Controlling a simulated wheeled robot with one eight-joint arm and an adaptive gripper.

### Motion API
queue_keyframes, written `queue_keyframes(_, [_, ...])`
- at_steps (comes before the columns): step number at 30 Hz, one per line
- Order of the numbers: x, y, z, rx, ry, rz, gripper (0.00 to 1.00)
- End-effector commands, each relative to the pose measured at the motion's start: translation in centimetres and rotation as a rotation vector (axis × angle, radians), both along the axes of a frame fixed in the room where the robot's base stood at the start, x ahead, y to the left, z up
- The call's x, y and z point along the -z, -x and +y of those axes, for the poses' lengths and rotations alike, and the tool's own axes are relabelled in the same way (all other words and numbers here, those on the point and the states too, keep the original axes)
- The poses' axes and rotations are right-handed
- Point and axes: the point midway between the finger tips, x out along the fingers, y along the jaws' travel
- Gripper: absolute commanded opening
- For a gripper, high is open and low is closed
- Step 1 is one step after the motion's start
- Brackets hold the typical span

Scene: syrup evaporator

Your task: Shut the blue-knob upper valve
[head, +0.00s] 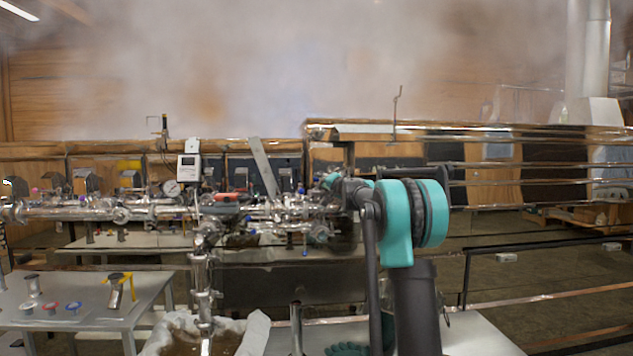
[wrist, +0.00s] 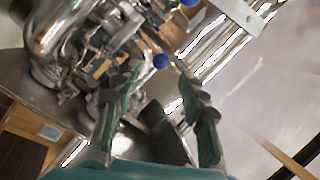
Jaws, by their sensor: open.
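In the wrist view a blue knob (wrist: 161,61) shows just beyond and between the fingertips of my gripper (wrist: 157,82). The fingers are spread and nothing is held between them. Contact with the knob cannot be made out. A second blue knob (wrist: 190,2) is cut by the top edge of that view. In the head view small blue knobs (head: 301,190) sit on the shiny pipework, with another hanging lower (head: 305,252). Which of them is the upper valve in the wrist view is not clear. My gripper is mostly hidden behind my arm in the head view.
Metal pipes and fittings (head: 120,213) run across the left and middle. A dial gauge (head: 171,188) and a white display box (head: 189,167) stand on them. A side table (head: 120,318) with small parts is at lower left. Steam hides the upper background.

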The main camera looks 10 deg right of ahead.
Motion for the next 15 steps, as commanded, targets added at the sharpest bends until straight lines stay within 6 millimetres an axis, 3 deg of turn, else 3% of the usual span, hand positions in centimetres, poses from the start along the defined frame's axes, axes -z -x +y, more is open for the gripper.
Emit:
queue_keyframes(6, [0.0, -3.4, 1.1, -0.001, 0.000, 0.001, 0.42])
queue_keyframes(15, [0.0, -5.9, 1.8, 0.000, 0.000, 0.000, 0.42])
